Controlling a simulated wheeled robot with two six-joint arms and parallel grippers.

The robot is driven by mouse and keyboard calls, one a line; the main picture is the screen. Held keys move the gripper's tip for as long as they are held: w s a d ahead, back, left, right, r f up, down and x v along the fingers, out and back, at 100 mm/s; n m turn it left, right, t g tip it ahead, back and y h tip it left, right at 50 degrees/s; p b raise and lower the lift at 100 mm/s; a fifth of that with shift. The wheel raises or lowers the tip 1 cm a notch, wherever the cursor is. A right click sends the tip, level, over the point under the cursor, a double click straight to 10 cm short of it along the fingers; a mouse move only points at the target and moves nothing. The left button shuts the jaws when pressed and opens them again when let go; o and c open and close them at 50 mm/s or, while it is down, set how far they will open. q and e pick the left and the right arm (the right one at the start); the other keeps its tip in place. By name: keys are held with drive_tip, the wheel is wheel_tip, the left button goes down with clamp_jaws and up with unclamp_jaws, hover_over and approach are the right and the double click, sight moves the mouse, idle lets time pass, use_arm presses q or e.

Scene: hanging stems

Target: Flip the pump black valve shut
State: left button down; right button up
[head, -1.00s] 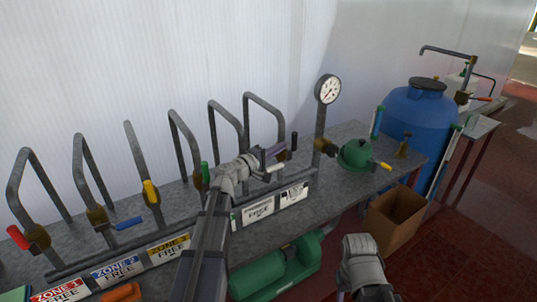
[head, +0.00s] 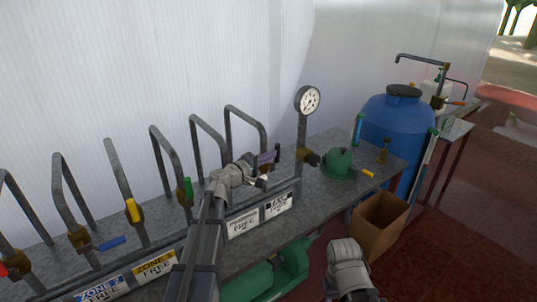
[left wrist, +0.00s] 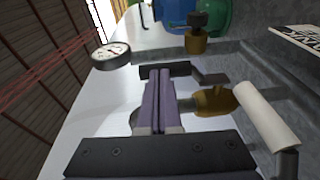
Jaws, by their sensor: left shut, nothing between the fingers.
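The black valve's handle (head: 277,152) stands out on the pipe nearest the gauge in the head view. In the left wrist view the black handle (left wrist: 165,70) lies crosswise just past my fingertips, joined by a short grey lever to its brass body (left wrist: 214,101). My left gripper (head: 268,158) is shut and empty, its purple fingers pointing at the handle; they fill the middle of the left wrist view (left wrist: 158,88). I cannot tell whether they touch it. My right gripper (head: 347,262) is low in the head view, away from the bench; its fingers are hidden.
A white handle (left wrist: 267,116) is close beside the fingers. The gauge (head: 308,100) stands just right of the black valve. Blue (head: 112,243), yellow (head: 133,210) and green (head: 188,190) handles are to the left. A cardboard box (head: 378,222) stands on the floor before the bench.

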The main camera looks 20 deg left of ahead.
use_arm(q)
drive_tip(key=w+d+f+m+g+y+p, duration=0.2)
drive_tip(key=w+d+f+g+y+p, duration=0.3)
drive_tip(key=g+p, duration=0.8)
drive_tip(key=shift+w+d+f+g+y+p, duration=0.15)
drive_tip(key=shift+w+d+g+y+p, duration=0.2)
drive_tip(key=shift+w+d+y, duration=1.5)
drive_tip(key=shift+w+a, duration=0.35)
drive_tip(key=shift+w, duration=0.25)
